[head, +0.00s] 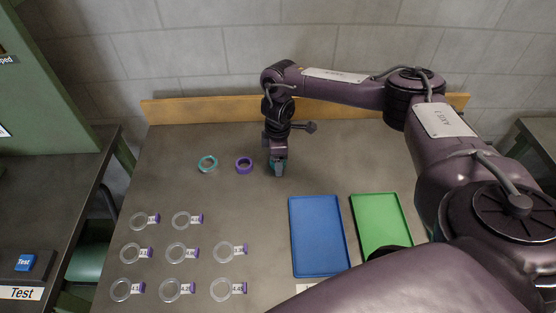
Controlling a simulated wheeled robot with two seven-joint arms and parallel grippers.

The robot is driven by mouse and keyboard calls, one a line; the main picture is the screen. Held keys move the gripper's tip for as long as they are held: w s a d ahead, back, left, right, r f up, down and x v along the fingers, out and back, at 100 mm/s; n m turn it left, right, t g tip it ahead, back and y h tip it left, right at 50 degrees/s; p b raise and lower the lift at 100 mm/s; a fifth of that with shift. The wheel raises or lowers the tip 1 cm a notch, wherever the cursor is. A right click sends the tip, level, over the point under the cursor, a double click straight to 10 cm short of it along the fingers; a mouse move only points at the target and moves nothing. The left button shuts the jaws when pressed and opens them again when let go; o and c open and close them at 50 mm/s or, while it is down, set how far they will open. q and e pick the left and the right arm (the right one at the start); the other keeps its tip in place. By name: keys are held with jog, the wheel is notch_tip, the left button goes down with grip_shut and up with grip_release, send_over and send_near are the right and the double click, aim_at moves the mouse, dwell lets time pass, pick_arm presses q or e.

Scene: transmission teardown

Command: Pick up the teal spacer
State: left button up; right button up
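A teal spacer ring (207,164) lies flat on the grey table at the back left. My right gripper (278,170) points down at the table, to the right of the teal ring and apart from it. A purple ring (244,165) lies between them. A bit of teal shows at the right gripper's fingertips; it is too small to tell whether that is part of the fingers or something between them. I cannot tell whether these fingers are open or shut. My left gripper is not in view.
A blue tray (319,236) and a green tray (381,226) lie at the right. Several pale rings with small labels (138,221) lie at the front left. A wooden strip (205,109) edges the table's back. A blue Test button (25,262) is on the left bench.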

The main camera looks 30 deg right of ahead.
jog(key=c, duration=1.2)
jog(key=shift+o, duration=0.2)
jog(key=shift+r, duration=0.1)
